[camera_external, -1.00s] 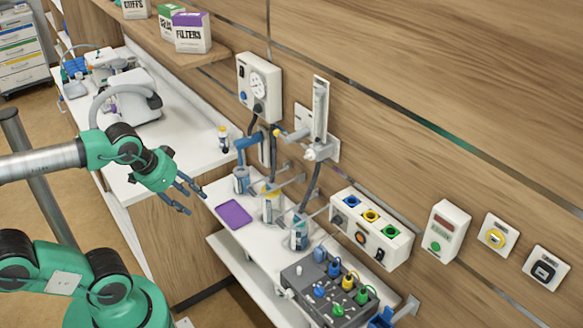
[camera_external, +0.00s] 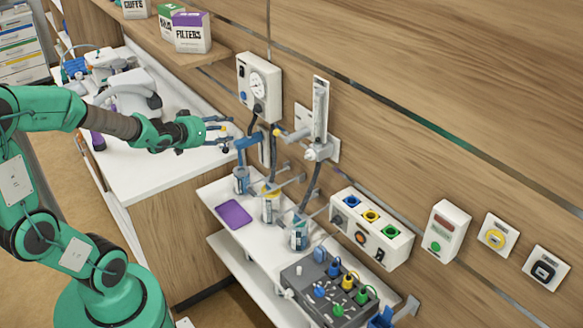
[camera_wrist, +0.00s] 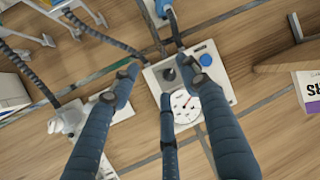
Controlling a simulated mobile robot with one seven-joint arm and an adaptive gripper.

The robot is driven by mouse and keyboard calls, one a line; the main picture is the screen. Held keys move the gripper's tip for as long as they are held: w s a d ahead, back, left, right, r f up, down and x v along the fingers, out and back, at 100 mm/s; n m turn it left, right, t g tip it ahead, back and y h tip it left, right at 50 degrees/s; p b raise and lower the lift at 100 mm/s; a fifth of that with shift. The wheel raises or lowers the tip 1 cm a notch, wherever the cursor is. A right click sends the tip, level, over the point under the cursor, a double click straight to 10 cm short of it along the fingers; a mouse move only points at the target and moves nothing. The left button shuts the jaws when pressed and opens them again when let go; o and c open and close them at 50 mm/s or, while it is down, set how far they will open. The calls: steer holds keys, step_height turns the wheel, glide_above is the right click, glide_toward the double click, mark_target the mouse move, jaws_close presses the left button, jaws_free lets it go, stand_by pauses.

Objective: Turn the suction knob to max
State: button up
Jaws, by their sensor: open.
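The suction regulator is a white wall box (camera_external: 245,77) with a round gauge (camera_external: 258,86). A dark knob (camera_external: 257,108), which I take as the suction knob, is below the gauge. In the wrist view the regulator (camera_wrist: 224,84) appears upside down, with the dark knob (camera_wrist: 168,74) above the gauge (camera_wrist: 186,106) and a blue button (camera_wrist: 206,60) beside it. My gripper (camera_external: 226,131) is open and empty, left of and apart from the regulator. In the wrist view its three blue fingers (camera_wrist: 167,84) are spread, with the knob showing between the tips. The knob's setting cannot be read.
A flowmeter (camera_external: 319,115) is on the wall to the right, with hoses hanging below. A shelf with boxes (camera_external: 190,33) is above left. Canisters (camera_external: 299,236) and a purple pad (camera_external: 234,214) are at the lower shelf. A socket panel (camera_external: 352,217) is farther right.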

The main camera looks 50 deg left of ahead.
mark_target(254, 111)
steer(key=shift+s+a+f+n+t+h+p, duration=0.1)
steer(key=shift+a+n+t+h+p, duration=0.6)
steer(key=shift+a+t+h+p, duration=0.5)
steer(key=shift+a+n+t+h+p, duration=0.65)
steer(key=shift+t+p, duration=0.3)
steer(key=shift+t, duration=0.45)
steer(key=shift+w, duration=0.2)
steer(key=w+b, duration=0.1)
steer(key=w, duration=1.2)
steer(key=shift+w, duration=0.25)
steer(key=c, duration=1.1)
